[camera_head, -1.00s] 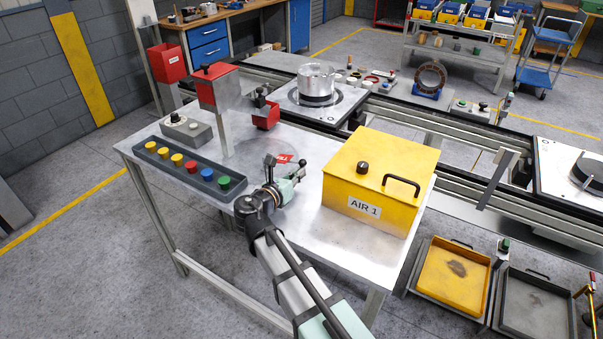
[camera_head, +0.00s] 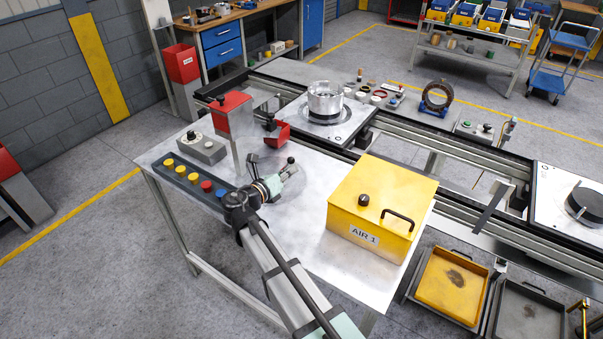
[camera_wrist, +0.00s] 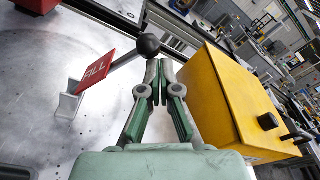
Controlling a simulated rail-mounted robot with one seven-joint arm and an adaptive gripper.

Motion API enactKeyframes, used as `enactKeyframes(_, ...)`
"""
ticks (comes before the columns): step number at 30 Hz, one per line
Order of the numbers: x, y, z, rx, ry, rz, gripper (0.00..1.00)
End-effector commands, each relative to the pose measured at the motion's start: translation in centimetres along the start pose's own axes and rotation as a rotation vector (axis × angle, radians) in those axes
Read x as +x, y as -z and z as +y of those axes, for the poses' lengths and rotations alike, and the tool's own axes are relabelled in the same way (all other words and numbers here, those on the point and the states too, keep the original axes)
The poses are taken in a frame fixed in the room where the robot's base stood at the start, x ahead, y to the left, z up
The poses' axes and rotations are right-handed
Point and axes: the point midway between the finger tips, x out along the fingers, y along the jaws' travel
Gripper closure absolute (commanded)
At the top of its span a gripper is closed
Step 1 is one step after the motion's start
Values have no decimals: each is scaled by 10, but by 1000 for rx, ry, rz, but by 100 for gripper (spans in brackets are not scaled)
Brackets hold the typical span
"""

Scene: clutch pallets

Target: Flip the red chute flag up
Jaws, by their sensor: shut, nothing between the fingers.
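The red flag (camera_wrist: 97,70), a plate marked FILL, shows tilted in the wrist view, beside a small grey bracket (camera_wrist: 68,104) on the metal table. A thin rod leads from the flag to a black ball knob (camera_wrist: 148,45). My gripper (camera_wrist: 160,66) is shut and empty. Its fingertips appear just below and right of the knob in that view; I cannot tell whether they touch it. In the head view my gripper (camera_head: 284,172) is low over the table, and I cannot make out the flag there.
A yellow box marked AIR 1 (camera_head: 350,215) stands close on the right. A row of coloured buttons on a dark panel (camera_head: 161,164), a grey control box (camera_head: 207,152) and a post with a red box (camera_head: 231,102) stand left. A small red bin (camera_head: 278,136) is behind.

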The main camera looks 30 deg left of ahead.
Motion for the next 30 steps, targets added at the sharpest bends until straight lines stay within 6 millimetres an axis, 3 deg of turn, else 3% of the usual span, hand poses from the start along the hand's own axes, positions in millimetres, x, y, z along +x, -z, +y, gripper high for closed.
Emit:
enactKeyframes(3, -2, -18, 7, 0, 0, -1, 100)
enactKeyframes(12, -4, -39, 22, 1, 1, 0, 100)
enactKeyframes(30, -7, -52, 33, 1, -3, -9, 100)
